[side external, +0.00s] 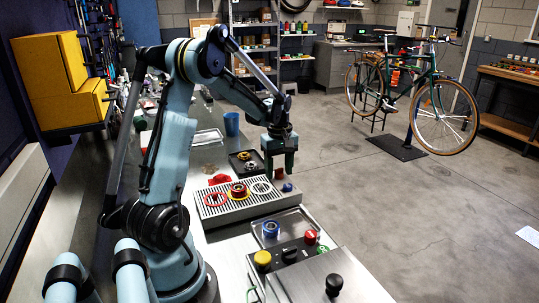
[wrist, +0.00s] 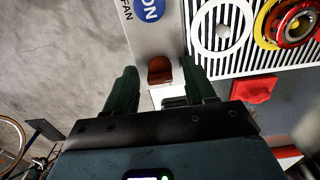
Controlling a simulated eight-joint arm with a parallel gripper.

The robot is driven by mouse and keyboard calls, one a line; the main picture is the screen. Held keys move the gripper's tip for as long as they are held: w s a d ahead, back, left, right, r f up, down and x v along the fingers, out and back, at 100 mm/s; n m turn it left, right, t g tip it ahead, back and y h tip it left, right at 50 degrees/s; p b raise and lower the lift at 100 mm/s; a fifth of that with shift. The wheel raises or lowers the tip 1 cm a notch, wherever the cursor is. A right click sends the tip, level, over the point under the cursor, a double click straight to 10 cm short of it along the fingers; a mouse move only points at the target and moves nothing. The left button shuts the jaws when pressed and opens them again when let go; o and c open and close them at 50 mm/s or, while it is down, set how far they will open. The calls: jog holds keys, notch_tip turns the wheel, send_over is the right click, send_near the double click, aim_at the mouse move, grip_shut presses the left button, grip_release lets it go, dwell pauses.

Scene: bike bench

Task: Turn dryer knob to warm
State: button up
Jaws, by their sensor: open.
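The dryer (side external: 250,208) is a low grey unit with a white slatted top, and its edge panel also shows in the wrist view (wrist: 160,40). A small red-brown knob-like piece (wrist: 159,71) is on that panel, between my gripper's fingertips (wrist: 160,77); in the side view it is a red spot (side external: 279,174). A blue round part (wrist: 149,8) beside the words "ON" and "FAN" is further along the panel, also in the side view (side external: 287,187). My gripper (side external: 279,168) points down, open, fingers on either side of the red piece. Contact cannot be told.
A red piece (wrist: 254,90) lies beside the dryer. A black tray (side external: 246,162) and blue cup (side external: 231,124) stand behind.

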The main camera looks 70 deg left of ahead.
grip_shut()
jog(key=shift+m, duration=0.4)
jog(key=m, duration=0.5)
jog(key=shift+m, duration=0.3)
jog(key=m, duration=0.6)
dwell(0.4)
grip_release()
